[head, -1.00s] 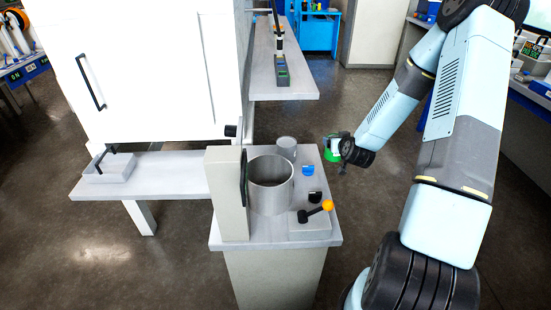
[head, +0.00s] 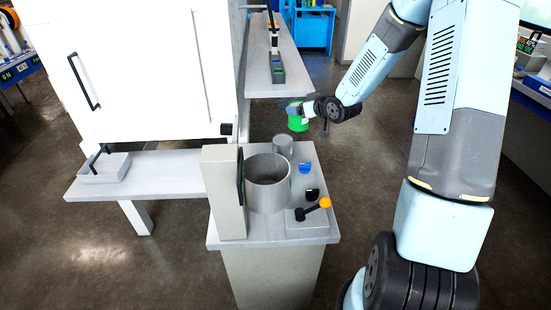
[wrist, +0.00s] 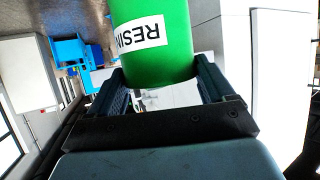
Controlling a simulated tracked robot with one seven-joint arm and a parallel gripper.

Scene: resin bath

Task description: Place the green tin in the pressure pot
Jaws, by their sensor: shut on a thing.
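My gripper (head: 308,109) is shut on the green tin (head: 297,123), in the air above and beyond the far end of the pedestal. In the wrist view the tin (wrist: 170,62) sits between both fingers, with a white RESIN label that reads upside down. The pressure pot (head: 269,194) appears to be the open-topped grey metal cylinder on the pedestal, nearer than the tin. Its mouth is open and its inside looks empty, though its floor is partly hidden.
A smaller grey cylinder (head: 283,146) stands behind the pot. An upright grey block (head: 224,196) is close on the pot's left. An orange-knobbed lever (head: 317,210) and blue and black knobs are on its right. A white cabinet (head: 140,75) rises at the left.

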